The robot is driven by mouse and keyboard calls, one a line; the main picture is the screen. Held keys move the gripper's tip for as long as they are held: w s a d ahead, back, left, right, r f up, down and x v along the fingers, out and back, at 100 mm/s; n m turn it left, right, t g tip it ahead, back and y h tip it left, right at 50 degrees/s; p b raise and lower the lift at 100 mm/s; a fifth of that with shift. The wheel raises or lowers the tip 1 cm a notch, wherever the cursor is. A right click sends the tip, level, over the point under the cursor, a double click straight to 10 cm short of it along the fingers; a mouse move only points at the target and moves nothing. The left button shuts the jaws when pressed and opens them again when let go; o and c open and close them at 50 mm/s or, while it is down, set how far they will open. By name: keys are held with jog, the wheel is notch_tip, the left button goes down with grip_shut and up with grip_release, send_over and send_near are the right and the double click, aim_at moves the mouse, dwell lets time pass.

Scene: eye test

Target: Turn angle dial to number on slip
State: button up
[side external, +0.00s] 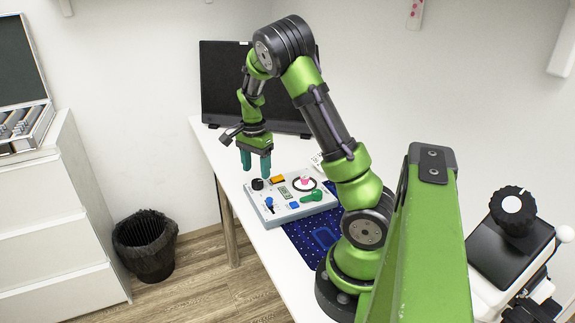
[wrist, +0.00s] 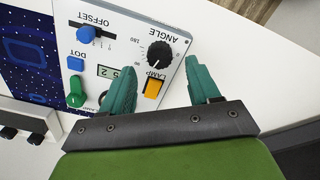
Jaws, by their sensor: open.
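A light grey control box (side external: 262,219) stands on the white table. Its black angle dial (side external: 257,184) is at the far left corner; in the wrist view the dial (wrist: 159,54) sits under the upside-down word ANGLE, and its exact setting is too small to read. My gripper (side external: 256,171) is open and empty, its teal fingers pointing down above the dial's end of the box. In the wrist view the dial appears between and beyond the fingertips (wrist: 160,68), apart from them. A white printed card (side external: 318,160) lies behind the box, possibly the slip; its print is unreadable.
A black screen (side external: 222,85) stands behind.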

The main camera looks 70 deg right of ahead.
aim_at(257, 181)
notch_tip(257, 181, up, 13)
jog(key=shift+f, duration=0.15)
jog(key=shift+w+d, duration=0.1)
jog(key=s+a+r+n+t+y, duration=0.1)
jog(key=s+a+r+n+t, duration=0.1)
jog(key=a+n, duration=0.6)
jog(key=s+a+r+n+t+y, duration=0.1)
jog(key=s+a+n+t, duration=0.4)
jog(key=a, duration=1.4)
jog(key=s+r+n, duration=0.1)
jog(key=s+n, duration=0.1)
jog(key=n, duration=0.2)
jog(key=shift+w+a, duration=0.1)
